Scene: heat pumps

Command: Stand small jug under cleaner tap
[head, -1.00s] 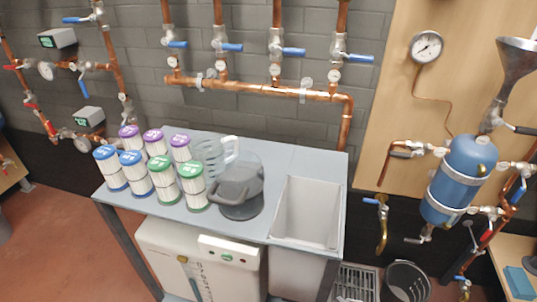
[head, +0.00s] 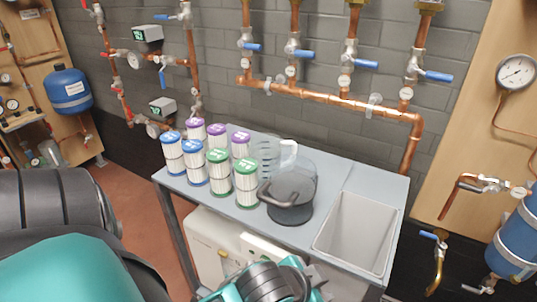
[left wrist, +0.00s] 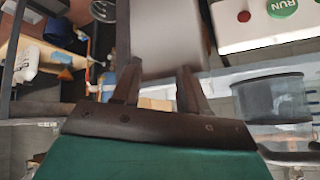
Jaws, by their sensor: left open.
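A clear jug with a white handle (head: 289,153) stands at the back of the grey worktop, partly hidden by a wider see-through jug with a dark lower part and dark handle (head: 291,200). The white machine (head: 210,243) under the worktop, probably the cleaner, has a small yellowish tap (head: 224,255) on its front. My left arm comes in at lower left; its teal and black wrist is below the worktop's front edge, with fingertips unclear there. In the left wrist view my left gripper (left wrist: 157,80) is open, with nothing held between its fingers. My right gripper is not in view.
Several filter cartridges with purple, blue and green caps (head: 219,170) stand left of the jugs. A grey sink (head: 355,235) is set in the worktop at right. The left wrist view shows the machine's green RUN button (left wrist: 282,7) and a dark see-through container (left wrist: 270,98).

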